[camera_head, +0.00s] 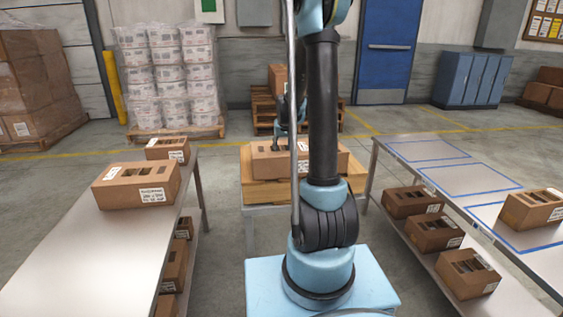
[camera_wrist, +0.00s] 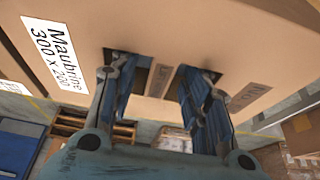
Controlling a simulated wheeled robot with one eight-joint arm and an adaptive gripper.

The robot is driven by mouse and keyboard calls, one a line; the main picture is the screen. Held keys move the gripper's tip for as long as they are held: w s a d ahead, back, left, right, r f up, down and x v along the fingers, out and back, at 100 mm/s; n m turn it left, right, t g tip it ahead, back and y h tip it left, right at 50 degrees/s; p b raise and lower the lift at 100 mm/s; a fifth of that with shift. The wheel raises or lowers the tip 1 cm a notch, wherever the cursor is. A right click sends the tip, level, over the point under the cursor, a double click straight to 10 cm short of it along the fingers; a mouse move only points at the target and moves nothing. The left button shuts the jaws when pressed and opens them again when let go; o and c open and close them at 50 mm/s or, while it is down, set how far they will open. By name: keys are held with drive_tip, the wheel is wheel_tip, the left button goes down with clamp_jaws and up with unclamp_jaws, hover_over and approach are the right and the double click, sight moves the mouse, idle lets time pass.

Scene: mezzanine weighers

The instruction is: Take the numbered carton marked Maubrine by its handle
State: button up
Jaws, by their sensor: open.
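The brown carton (camera_head: 268,166) sits on a wooden platform (camera_head: 258,193) at the middle of the head view, partly hidden behind my arm. In the wrist view the carton (camera_wrist: 250,30) fills the upper part, and its white label (camera_wrist: 55,53) reads "Maubrine" and "300 x 200". Two dark slots flank a strip of cardboard, the handle (camera_wrist: 158,78). My gripper (camera_wrist: 160,75) is open. Its two fingers reach to the slots, one on each side of the handle strip. The fingertips are hidden inside, and I cannot tell whether they touch the handle.
A steel table (camera_head: 85,245) at left bears two cartons (camera_head: 137,186), with more below. A blue-lined table (camera_head: 425,150) at right has a carton (camera_head: 532,208) on top and several on its lower shelf. Wrapped pallet stacks (camera_head: 170,80) stand behind.

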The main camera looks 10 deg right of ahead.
drive_tip(key=shift+x, duration=1.05)
clamp_jaws()
drive_tip(key=shift+r, duration=0.1)
